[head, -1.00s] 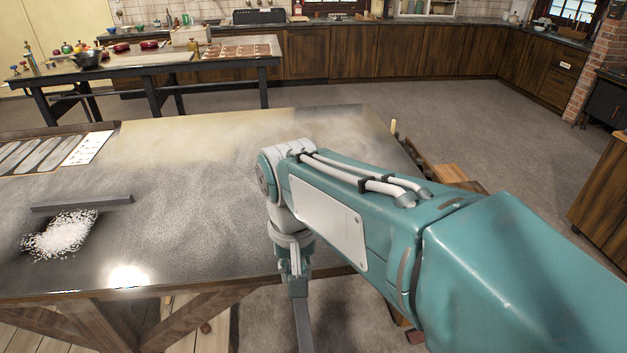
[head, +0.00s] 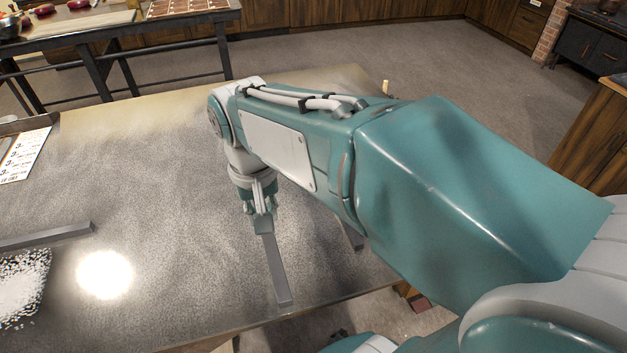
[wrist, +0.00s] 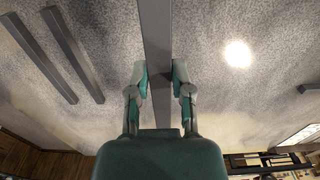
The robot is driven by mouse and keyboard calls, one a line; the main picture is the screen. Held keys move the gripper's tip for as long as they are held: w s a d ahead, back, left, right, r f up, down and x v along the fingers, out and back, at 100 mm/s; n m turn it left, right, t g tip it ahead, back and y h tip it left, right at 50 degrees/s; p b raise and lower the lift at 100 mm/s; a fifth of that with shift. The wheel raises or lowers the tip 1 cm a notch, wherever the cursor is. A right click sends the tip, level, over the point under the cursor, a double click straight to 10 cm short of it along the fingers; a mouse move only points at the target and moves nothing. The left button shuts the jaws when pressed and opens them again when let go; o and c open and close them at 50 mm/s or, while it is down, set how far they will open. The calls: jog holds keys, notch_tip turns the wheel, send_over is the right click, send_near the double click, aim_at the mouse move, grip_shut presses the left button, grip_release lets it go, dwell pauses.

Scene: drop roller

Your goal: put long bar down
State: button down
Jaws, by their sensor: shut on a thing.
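My gripper (head: 262,228) is shut on a long dark grey bar (head: 278,275), over the tabletop (head: 150,185) near its front edge. The bar points from the fingers toward the front edge; I cannot tell whether it touches the surface. In the wrist view my gripper (wrist: 158,85) has one finger on each side of the bar (wrist: 156,35), which runs up out of the picture. The bar's other end is hidden behind the gripper body.
Two similar bars lie side by side in the wrist view, one nearer (wrist: 75,55) and one farther (wrist: 40,58). Another bar (head: 45,238) lies at the table's left beside white grains (head: 15,290). A printed sheet (head: 25,155) lies farther back. The middle tabletop is clear.

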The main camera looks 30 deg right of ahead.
jog(key=w+d+f, duration=0.4)
jog(key=d, duration=0.3)
send_over(304, 214)
jog(key=f, duration=0.4)
jog(key=shift+s+a+f, duration=0.15)
jog(key=shift+a+f, duration=0.15)
jog(key=shift+f, duration=0.1)
jog(key=shift+d+f, duration=0.15)
jog(key=shift+f, duration=0.8)
jog(key=shift+d+f, duration=0.15)
jog(key=shift+f, duration=0.8)
jog(key=c, duration=0.5)
grip_release()
jog(key=shift+f, duration=0.15)
